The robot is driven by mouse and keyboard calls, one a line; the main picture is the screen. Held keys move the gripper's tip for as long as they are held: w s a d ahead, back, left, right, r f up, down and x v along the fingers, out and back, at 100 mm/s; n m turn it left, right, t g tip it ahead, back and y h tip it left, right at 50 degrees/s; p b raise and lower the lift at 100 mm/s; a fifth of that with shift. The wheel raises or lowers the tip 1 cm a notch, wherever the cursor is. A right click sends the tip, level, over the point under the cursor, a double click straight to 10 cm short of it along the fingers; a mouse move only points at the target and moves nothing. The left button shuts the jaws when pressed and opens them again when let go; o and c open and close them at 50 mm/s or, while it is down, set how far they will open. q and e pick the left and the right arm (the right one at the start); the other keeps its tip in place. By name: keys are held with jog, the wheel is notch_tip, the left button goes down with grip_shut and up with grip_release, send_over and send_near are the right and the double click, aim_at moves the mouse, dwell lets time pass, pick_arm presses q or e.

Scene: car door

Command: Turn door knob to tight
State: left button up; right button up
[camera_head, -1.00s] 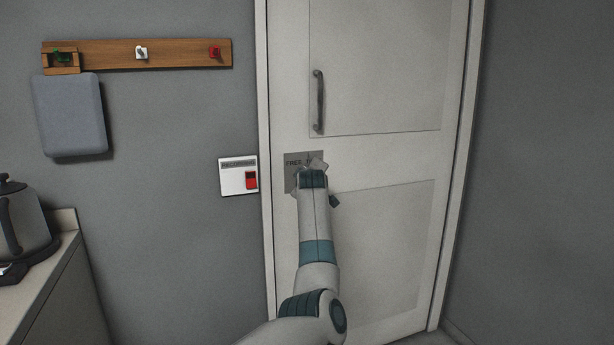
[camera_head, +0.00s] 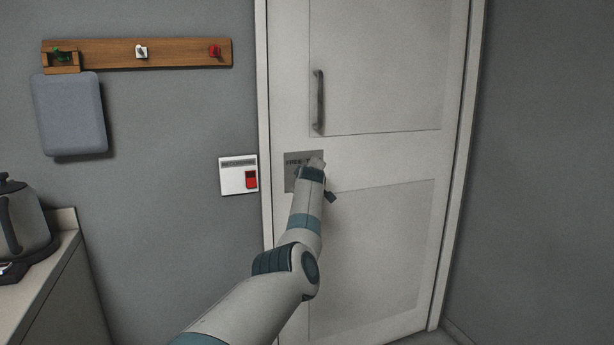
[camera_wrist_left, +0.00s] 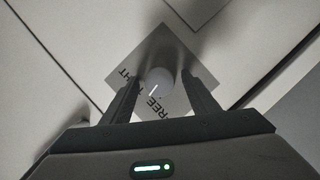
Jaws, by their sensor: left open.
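A round pale knob (camera_wrist_left: 161,80) sits on a grey square plate (camera_wrist_left: 160,50) in the left wrist view, with a short white line on its face. The plate carries the word FREE and the letters HT; the rest of that word is hidden. My left gripper (camera_wrist_left: 163,98) is open, its two dark fingers on either side of the knob; I cannot tell whether they touch it. In the head view my left gripper (camera_head: 314,165) is at the plate (camera_head: 292,177) and hides the knob. My right gripper is not in view.
The plate is on a white door (camera_head: 385,160) with a dark handle (camera_head: 319,100) above. A wall panel with a red switch (camera_head: 251,179) is just left of the door. A wooden rack (camera_head: 180,54) and a kettle on a counter (camera_head: 62,228) are farther left.

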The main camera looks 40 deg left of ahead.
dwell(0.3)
pick_arm(q)
jog(key=c, duration=1)
jog(key=shift+w+r+m+g+p, duration=0.1)
jog(key=shift+m+g+p, duration=0.35)
jog(key=shift+m+g, duration=0.85)
jog(key=shift+c, duration=0.2)
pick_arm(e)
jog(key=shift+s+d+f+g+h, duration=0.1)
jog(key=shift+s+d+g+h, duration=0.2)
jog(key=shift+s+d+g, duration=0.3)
pick_arm(q)
jog(key=shift+m+t, duration=0.3)
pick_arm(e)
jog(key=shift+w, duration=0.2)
pick_arm(q)
jog(key=o, duration=1)
jog(key=shift+o, duration=0.2)
jog(key=shift+w+d+r, duration=0.1)
jog(key=shift+d, duration=0.1)
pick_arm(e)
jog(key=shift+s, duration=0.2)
